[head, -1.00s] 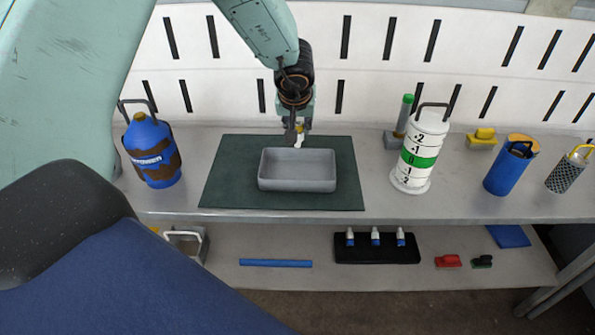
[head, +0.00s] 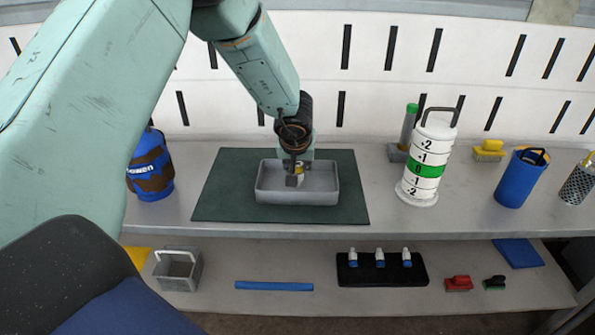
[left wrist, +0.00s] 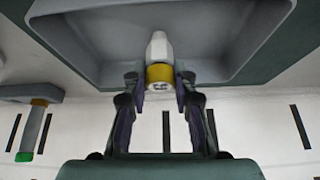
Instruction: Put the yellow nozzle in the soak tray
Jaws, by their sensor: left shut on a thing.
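The soak tray (head: 270,196) is a grey rectangular tray on a dark green mat (head: 345,200) on the bench. My left gripper (head: 297,171) points down at the tray, over its back part. It is shut on the yellow nozzle (left wrist: 160,74), which has a yellow band and a white tip. In the left wrist view the nozzle sits between the two fingers (left wrist: 160,84), with the tray's grey interior (left wrist: 105,45) behind it. I cannot tell whether the nozzle touches the tray floor. My right gripper is not in view.
A blue jug (head: 150,165) stands left of the mat. A white numbered cylinder (head: 425,165), a yellow-topped brush (head: 490,148) and a blue cup (head: 520,180) stand to the right. A lower shelf holds a black holder (head: 382,270) and a blue bar (head: 273,286).

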